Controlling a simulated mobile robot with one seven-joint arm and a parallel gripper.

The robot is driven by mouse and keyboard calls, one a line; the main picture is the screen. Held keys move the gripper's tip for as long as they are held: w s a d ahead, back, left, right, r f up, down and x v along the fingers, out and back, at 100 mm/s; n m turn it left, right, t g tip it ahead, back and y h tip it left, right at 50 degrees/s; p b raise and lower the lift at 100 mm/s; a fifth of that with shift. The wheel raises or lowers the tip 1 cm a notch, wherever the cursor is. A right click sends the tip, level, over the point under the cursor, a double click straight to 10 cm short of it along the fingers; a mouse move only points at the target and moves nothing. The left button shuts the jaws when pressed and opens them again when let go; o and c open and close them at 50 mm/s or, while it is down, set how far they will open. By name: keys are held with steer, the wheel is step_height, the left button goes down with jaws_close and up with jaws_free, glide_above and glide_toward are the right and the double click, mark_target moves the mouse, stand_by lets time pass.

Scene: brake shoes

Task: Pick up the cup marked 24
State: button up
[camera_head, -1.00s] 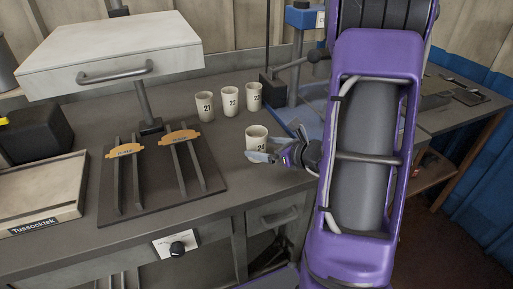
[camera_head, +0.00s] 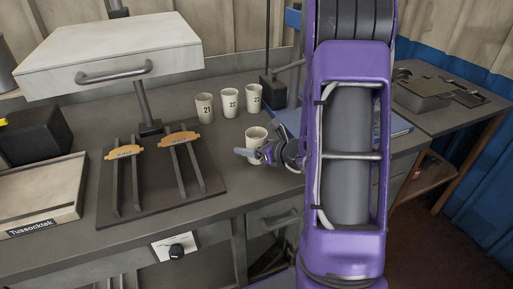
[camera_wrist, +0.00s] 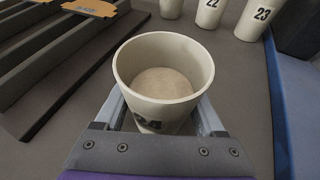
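The cup marked 24 (camera_head: 256,136) stands upright on the grey worktop near its front edge. In the wrist view the cup (camera_wrist: 160,75) is seen from above and looks empty, with its number partly hidden by my gripper. My gripper (camera_head: 258,153) is low at the front of the cup. In the wrist view my gripper (camera_wrist: 162,112) has one finger on each side of the cup and looks open around it. Whether the fingers touch the cup wall is hard to tell.
Cups marked 21 (camera_head: 204,107), 22 (camera_head: 230,102) and 23 (camera_head: 254,98) stand in a row behind. A dark board (camera_head: 150,205) with rails and orange-brown brake shoes lies to the left. A blue-edged plate (camera_wrist: 290,100) lies close on the right.

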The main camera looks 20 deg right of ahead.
steer(key=c, duration=1)
steer(key=shift+r, duration=0.2)
